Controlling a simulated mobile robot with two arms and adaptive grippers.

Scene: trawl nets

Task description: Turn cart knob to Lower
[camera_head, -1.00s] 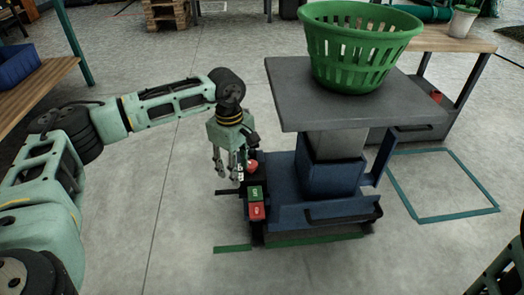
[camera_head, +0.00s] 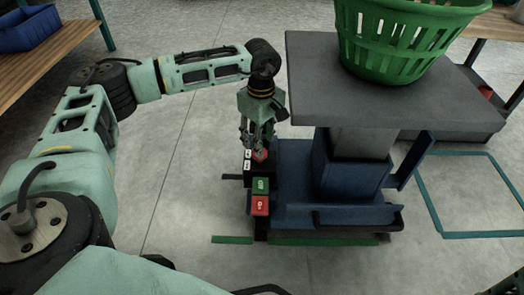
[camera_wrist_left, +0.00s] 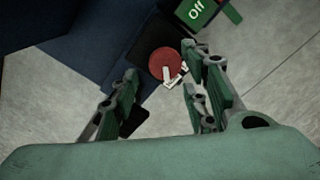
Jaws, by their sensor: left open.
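The lift cart (camera_head: 335,215) is blue with a grey top. Its red round knob (camera_head: 260,155) sits on a black box at the cart's left end, beside small white labels. The knob shows in the wrist view (camera_wrist_left: 164,64) with a white pointer or label at its lower right edge; the setting is not readable. My left gripper (camera_head: 258,146) points down over the knob. In the wrist view the left gripper (camera_wrist_left: 163,84) is open, the knob appearing between and beyond its fingertips. Contact cannot be told.
A green button marked Off (camera_head: 261,186) and a red button (camera_head: 260,205) sit close to the knob. A green basket (camera_head: 400,40) stands on the cart top (camera_head: 400,105), which overhangs right of my gripper. Floor left of the cart is clear.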

